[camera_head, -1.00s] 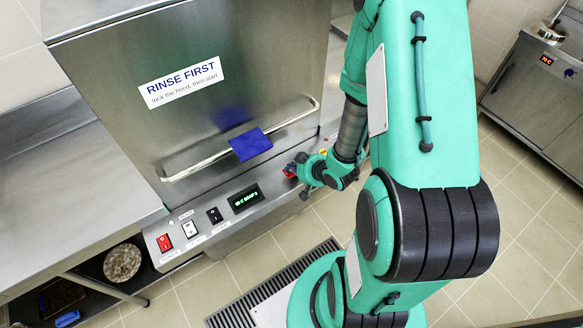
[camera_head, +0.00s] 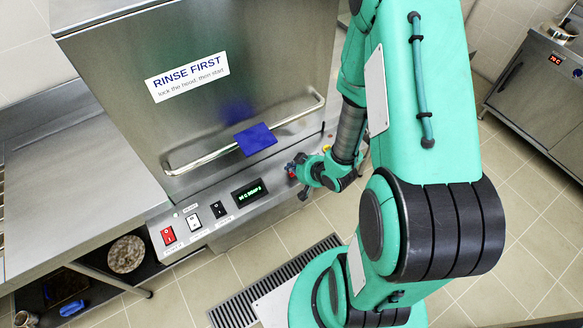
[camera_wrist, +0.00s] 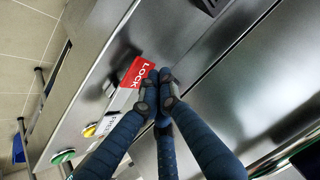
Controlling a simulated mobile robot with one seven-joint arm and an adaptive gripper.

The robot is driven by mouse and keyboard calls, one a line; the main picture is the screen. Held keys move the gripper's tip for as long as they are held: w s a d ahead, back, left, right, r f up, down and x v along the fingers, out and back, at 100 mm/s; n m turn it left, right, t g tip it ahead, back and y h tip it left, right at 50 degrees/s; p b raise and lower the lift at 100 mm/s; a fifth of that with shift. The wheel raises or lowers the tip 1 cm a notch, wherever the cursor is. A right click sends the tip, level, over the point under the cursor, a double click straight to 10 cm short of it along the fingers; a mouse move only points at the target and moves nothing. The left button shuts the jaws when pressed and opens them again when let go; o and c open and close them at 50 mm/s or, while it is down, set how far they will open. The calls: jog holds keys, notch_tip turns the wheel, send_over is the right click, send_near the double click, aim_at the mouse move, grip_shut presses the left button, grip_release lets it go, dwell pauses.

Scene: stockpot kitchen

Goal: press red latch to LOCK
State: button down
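The red latch (camera_wrist: 137,72), marked LOCK in white, is on the steel front panel in the wrist view. My gripper (camera_wrist: 158,90) has its dark blue fingers drawn together, with the tips beside the right edge of the latch. I cannot tell whether they touch it. No object shows between the fingers. In the head view my gripper (camera_head: 293,171) is at the right end of the machine's control panel (camera_head: 226,238), below the hood handle, and mostly covers the latch there.
The hood (camera_head: 200,120) is above the panel, with a bar handle (camera_head: 190,162) and blue pad (camera_head: 255,139). A red switch (camera_head: 168,236) is at the panel's left. Yellow (camera_wrist: 90,130) and green (camera_wrist: 63,156) buttons lie near the latch. A steel counter (camera_head: 70,185) stands left.

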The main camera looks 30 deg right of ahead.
jog(key=shift+a+r+p, duration=0.1)
jog(key=shift+r+p, duration=0.45)
jog(key=shift+r, duration=0.35)
jog(key=shift+a+r+p, duration=0.15)
jog(key=shift+r+p, duration=0.6)
jog(key=shift+r, duration=0.1)
jog(key=a+p+v, duration=0.1)
jog(key=a+v, duration=0.1)
jog(key=v, duration=0.7)
jog(key=shift+s+p, duration=0.4)
jog(key=shift+r, duration=0.15)
